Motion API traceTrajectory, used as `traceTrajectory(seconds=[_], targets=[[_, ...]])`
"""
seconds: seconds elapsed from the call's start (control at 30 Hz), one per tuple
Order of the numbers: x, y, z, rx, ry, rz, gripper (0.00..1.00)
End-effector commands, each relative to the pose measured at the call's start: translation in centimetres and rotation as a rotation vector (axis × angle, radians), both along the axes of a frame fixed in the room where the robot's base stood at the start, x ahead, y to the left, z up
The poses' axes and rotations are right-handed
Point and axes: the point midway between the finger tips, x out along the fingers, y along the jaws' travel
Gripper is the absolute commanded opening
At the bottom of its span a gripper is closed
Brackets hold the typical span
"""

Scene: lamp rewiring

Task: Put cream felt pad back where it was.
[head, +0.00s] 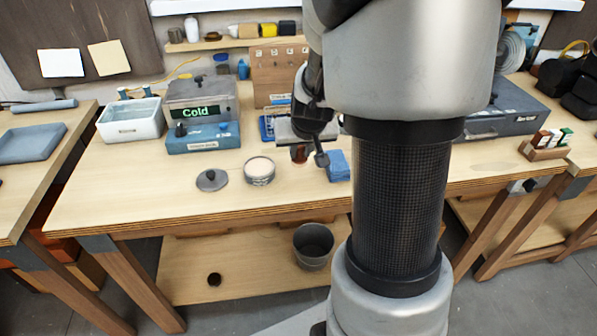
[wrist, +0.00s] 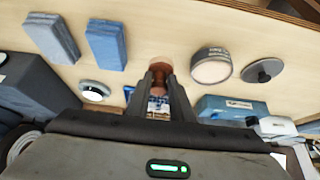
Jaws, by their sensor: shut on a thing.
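My gripper (wrist: 160,82) is shut on a small reddish-brown object (wrist: 159,69), low over the workbench; whether that object touches the bench I cannot tell. The brown object also shows below my gripper in the head view (head: 299,154). A pale patch shows on the bench just beyond it in the wrist view. I cannot tell whether this is the cream felt pad. A round grey tin (head: 260,171) with a cream top or filling stands left of my gripper in the head view; it also shows in the wrist view (wrist: 211,67). Its cream surface may be the pad.
A dark round lid (head: 212,180) lies left of the tin. A blue block (head: 338,166) lies right of my gripper. The bench front is clear. My arm hides part of it.

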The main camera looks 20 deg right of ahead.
Motion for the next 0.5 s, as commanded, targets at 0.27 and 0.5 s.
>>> traceTrajectory(seconds=[0.27,0.5], targets=[[0.0,0.0,-2.9,0.001,0.001,-0.002,0.0],[0.0,0.0,-5.0,0.001,-0.001,0.0,0.0]])
